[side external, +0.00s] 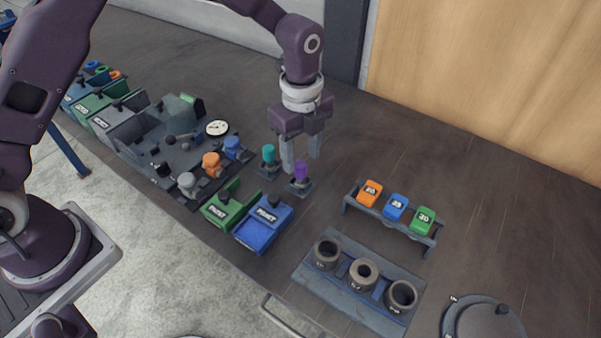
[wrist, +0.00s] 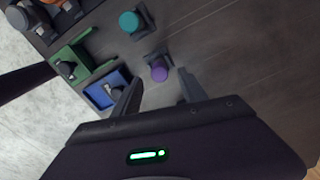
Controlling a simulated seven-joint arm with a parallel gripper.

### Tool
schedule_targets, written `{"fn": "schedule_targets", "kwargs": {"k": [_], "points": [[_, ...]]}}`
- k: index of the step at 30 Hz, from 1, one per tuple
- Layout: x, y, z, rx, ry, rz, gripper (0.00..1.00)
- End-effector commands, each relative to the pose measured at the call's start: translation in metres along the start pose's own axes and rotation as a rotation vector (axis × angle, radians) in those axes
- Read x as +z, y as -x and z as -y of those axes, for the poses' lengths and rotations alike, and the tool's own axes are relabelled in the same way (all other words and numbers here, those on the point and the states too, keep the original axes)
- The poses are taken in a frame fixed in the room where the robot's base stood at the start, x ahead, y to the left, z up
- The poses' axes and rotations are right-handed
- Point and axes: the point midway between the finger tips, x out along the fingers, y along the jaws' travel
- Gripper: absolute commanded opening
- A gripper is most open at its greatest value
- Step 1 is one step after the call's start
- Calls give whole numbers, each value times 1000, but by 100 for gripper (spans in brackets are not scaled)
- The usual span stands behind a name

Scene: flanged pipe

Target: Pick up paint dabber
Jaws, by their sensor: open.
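A purple-topped piece (side external: 301,172) stands upright on a small dark base, and a teal-topped piece (side external: 268,154) stands on a similar base to its left. They look like dabbers, but I see no label that tells which is the paint dabber. My gripper (side external: 302,164) is open, pointing down at the purple piece. In the wrist view the purple top (wrist: 159,73) appears between the tips of my gripper (wrist: 159,78), with nothing held. The teal top (wrist: 131,21) is outside the fingers. I cannot tell the exact height of the fingertips over the purple piece.
A blue box (side external: 264,226) and a green box (side external: 228,207), each with a dark knob, stand close in front. A rack (side external: 390,225) holds orange, blue and green blocks on the right. A holder with three dark cups (side external: 363,274) is nearer. The table behind my gripper is clear.

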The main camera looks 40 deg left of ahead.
Motion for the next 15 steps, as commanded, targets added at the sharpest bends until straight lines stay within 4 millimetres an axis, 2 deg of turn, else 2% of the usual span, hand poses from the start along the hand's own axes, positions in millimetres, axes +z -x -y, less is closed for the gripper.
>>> {"fn": "schedule_targets", "kwargs": {"k": [3, 6, 14, 15], "points": [[3, -24, -1, 5, 1, 1, 50], [3, -39, 0, 2, 2, 0, 50], [3, -44, 0, 0, 3, 0, 50], [3, -44, 0, 0, 3, 0, 44]]}}
